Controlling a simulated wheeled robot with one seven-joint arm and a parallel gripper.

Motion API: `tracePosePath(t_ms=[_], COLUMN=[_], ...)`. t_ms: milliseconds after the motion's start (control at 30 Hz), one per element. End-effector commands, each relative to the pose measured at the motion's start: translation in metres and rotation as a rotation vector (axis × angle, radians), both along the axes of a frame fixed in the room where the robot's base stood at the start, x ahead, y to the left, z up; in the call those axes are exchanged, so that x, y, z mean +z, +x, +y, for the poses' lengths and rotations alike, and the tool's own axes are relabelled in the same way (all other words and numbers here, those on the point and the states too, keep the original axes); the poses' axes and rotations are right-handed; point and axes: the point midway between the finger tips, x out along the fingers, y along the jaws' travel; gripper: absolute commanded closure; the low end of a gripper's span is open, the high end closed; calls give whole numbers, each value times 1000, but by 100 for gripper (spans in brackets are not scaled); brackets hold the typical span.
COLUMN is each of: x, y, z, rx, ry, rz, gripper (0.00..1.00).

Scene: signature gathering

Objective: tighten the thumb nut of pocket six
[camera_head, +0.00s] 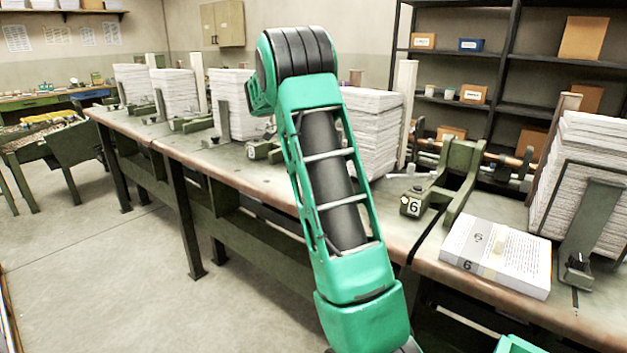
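The pocket marked 6 is a green metal bracket (461,160) on the bench, right of my arm. Its white number plate (411,206) faces the front edge. A small dark knob (417,190) sits just above the plate; it may be the thumb nut, but it is too small to tell how tight it is. No tall paper stack stands in this bracket. A banded paper bundle (515,262) marked 6 lies flat on the bench in front of it. My green arm rises through the middle of the view; my gripper does not show.
A tall paper stack (584,180) with an upright green plate (590,235) and dark knob (577,261) stands at right. Another stack (371,130) stands behind my arm. More stacks line the bench leftward. Floor (100,270) at left is clear.

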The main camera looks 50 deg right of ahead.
Motion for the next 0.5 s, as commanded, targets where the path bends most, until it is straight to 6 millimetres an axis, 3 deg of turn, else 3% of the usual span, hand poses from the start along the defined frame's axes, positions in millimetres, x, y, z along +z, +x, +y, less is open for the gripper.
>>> tracePosePath(t_ms=[500], x=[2], y=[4], z=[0], rx=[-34], ry=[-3], rz=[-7], gripper=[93])
